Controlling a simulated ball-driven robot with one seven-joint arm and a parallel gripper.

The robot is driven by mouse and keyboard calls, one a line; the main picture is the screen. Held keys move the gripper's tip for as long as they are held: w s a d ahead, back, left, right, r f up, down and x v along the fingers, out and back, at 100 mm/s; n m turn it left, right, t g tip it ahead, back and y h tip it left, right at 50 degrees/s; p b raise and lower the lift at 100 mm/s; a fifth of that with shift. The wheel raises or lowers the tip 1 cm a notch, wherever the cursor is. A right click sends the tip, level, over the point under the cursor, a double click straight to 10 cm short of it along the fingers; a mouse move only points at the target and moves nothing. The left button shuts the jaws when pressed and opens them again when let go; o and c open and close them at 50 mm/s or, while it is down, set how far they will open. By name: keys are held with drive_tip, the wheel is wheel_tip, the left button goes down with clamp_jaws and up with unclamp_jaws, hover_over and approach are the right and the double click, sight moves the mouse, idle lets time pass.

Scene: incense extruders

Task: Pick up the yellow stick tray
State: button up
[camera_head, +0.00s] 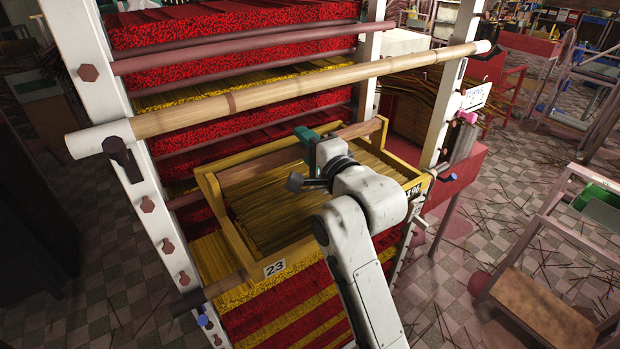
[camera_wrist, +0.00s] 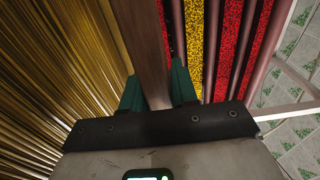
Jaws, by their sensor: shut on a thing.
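The yellow stick tray (camera_head: 228,228) lies in the white-post rack, filled with thin yellow-brown sticks, with a "23" label at its front left corner. My gripper (camera_head: 308,138) reaches over the tray to its far side. In the wrist view, the teal fingers of my gripper (camera_wrist: 155,88) stand on both sides of a brown wooden bar (camera_wrist: 140,40), shut on it. This bar looks like the tray's far wall. The sticks (camera_wrist: 55,80) lie to its left. My arm hides part of the tray's right side.
A bamboo pole (camera_head: 290,88) crosses the rack in front of and above my gripper. Red and yellow stick layers (camera_head: 230,75) fill the rack behind. A wooden trolley (camera_head: 540,310) stands at right. Tiled floor with scattered sticks lies between.

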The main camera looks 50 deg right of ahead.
sight(306, 173)
clamp_jaws()
drive_tip(key=shift+r, duration=0.1)
drive_tip(key=shift+s+r, duration=0.2)
drive_tip(key=shift+r, duration=0.4)
wheel_tip(306, 173, up, 6)
drive_tip(key=p+v, duration=1.4)
drive_tip(key=v, duration=0.5)
drive_tip(key=shift+s+d, duration=0.3)
drive_tip(key=shift+s, duration=0.15)
drive_tip(key=shift+f, duration=0.15)
